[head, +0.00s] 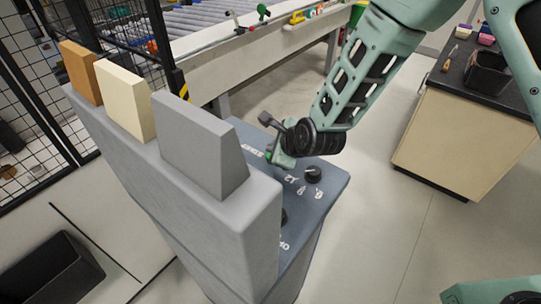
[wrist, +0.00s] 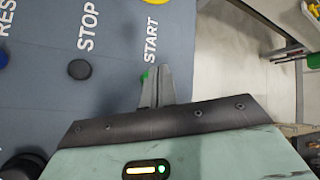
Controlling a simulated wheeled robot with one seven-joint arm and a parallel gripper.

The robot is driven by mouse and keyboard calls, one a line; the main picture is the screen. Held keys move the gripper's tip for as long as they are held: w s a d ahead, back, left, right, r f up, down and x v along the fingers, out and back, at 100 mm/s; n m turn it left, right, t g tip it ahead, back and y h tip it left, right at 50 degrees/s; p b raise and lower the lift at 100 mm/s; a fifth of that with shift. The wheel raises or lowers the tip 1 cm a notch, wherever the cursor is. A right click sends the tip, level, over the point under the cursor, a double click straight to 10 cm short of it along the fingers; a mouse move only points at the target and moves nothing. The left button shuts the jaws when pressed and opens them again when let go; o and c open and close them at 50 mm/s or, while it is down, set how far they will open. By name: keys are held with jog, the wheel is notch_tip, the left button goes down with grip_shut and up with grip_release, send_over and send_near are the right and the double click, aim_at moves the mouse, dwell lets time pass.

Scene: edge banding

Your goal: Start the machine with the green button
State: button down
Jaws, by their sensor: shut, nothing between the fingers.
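The control panel (head: 325,178) is a blue-grey sloped top with white lettering and several buttons. In the wrist view, the green button (wrist: 146,75) shows as a small green patch just below the word START (wrist: 151,42). My gripper (wrist: 158,70) is shut and empty, its pale fingers together over the button's spot and hiding most of it. Whether the fingertips touch the button cannot be told.
A dark button (wrist: 79,69) sits by the word STOP, left of the fingers. A black knob (head: 313,171) stands on the panel. A grey block (head: 200,145) and two lighter blocks rise along the housing. A dark-topped cabinet (head: 445,140) stands right, with open floor between.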

jog(key=shift+f, duration=0.2)
dwell(0.4)
jog(key=shift+f+b, duration=0.25)
jog(key=shift+b, duration=0.3)
